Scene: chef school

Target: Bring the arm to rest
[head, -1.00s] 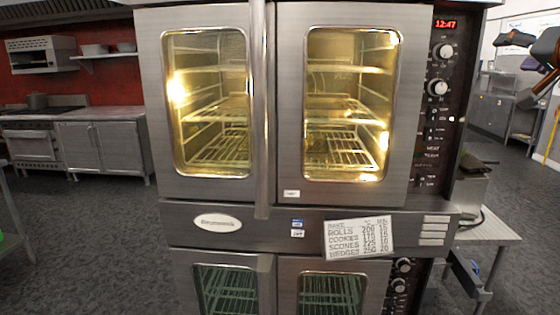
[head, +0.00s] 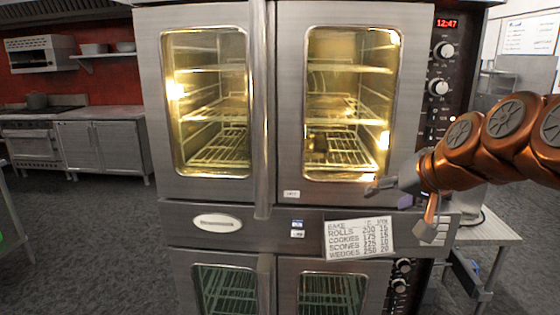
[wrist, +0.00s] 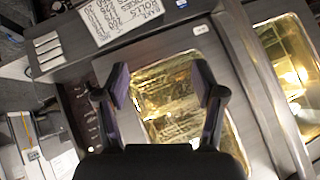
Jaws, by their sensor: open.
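My gripper (head: 399,208) is in front of the right side of the double oven (head: 285,222), at the height of the lower edge of the upper right door. Its fingers are spread and nothing is between them. In the wrist view my gripper (wrist: 162,82) also shows open and empty, with the oven (wrist: 250,85) beyond the fingertips, seen turned over. My arm reaches in from the right edge of the head view and hides part of the oven's control panel (head: 440,85). I cannot tell how far the fingertips are from the oven.
A baking-times sign (head: 358,238) is fixed below the upper doors, just left of my gripper. A metal side table (head: 490,232) stands right of the oven. A steel cabinet (head: 105,147) and a stove (head: 30,140) are at the back left. The left floor is open.

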